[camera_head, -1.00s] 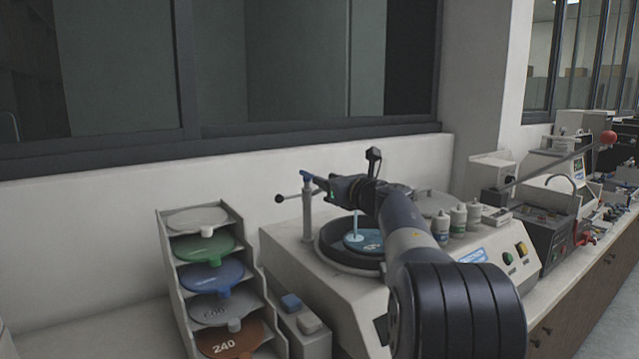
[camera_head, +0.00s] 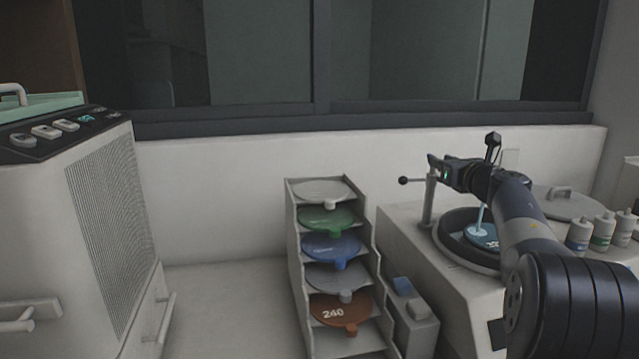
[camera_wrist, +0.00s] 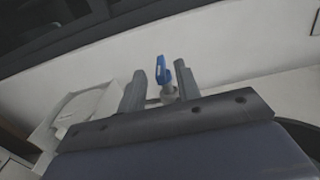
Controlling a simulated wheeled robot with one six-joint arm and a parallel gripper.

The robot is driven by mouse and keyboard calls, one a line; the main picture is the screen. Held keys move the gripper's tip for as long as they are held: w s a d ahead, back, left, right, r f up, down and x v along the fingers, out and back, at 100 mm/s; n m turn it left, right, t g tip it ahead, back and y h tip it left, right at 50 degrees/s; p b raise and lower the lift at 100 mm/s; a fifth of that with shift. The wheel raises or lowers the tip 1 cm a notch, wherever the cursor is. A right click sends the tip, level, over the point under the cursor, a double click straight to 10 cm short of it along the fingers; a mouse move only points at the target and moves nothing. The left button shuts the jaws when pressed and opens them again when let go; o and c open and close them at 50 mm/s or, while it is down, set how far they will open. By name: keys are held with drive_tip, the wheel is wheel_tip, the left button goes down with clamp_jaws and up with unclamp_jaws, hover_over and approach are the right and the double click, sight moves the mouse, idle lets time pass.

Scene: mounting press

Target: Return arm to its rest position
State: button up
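My gripper (camera_head: 440,166) is at the top of the upright post (camera_head: 429,200) on the grinding and polishing machine, with my arm reaching over the machine from the right. In the wrist view, the two fingers of my gripper (camera_wrist: 160,88) stand apart. A blue tap handle (camera_wrist: 162,69) with a grey knob below shows between them; I cannot tell whether they touch it. A pale blue streak (camera_head: 480,216), seemingly water, runs down to the blue disc (camera_head: 484,236) in the machine's dark bowl.
A rack (camera_head: 292,230) of coloured discs, one marked 240, stands left of the machine. A large grey cabinet (camera_head: 110,220) is at the far left. A round lid (camera_head: 565,203) and several small bottles (camera_head: 603,229) are behind my arm. Bare counter (camera_head: 225,300) lies between cabinet and rack.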

drive_tip(key=p+x, duration=0.1)
drive_tip(key=x, duration=0.3)
drive_tip(key=shift+w+a, duration=0.1)
drive_tip(key=shift+w, duration=0.1)
